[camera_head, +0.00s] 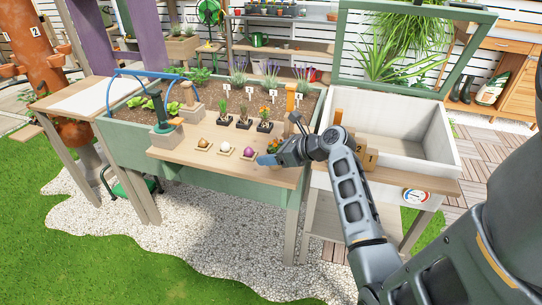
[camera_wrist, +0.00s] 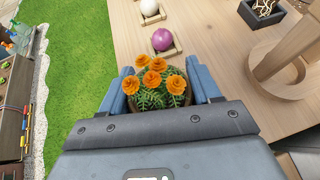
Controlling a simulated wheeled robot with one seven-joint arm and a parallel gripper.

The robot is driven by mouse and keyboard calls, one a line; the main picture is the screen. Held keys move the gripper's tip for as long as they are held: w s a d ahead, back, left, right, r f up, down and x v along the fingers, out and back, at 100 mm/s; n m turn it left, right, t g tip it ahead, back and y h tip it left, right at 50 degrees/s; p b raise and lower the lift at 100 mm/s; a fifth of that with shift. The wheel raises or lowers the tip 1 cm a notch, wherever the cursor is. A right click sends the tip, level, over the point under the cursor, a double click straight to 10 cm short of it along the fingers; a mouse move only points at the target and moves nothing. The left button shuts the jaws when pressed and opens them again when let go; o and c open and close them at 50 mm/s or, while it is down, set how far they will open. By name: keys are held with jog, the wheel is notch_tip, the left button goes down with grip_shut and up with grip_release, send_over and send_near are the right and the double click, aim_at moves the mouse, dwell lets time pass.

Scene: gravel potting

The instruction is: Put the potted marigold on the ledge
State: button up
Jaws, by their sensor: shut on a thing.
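The potted marigold shows in the wrist view as several orange blooms over green leaves (camera_wrist: 155,82), between the two blue fingers of my gripper (camera_wrist: 160,88). My gripper is shut on it; the pot is mostly hidden by the leaves and gripper. In the head view, my gripper (camera_head: 268,159) is at the right end of the wooden front board of the planter, with a bit of the marigold (camera_head: 274,145) showing behind it. I cannot tell if the pot touches the board. The wooden board (camera_head: 190,155), which looks like a ledge, runs along the planter's front.
A purple bulb (camera_head: 249,153) in a wooden holder is close left of my gripper, with paler bulbs (camera_head: 224,148) beyond. Black seedling pots (camera_head: 243,122) stand behind. A white-walled sink-like box (camera_head: 440,140) and numbered wooden blocks (camera_head: 370,160) are to the right.

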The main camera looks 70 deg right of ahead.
jog(key=shift+f, duration=0.25)
jog(key=o, duration=1.1)
jog(key=p+v, duration=0.1)
jog(key=v, duration=1.1)
jog(key=shift+a, duration=0.1)
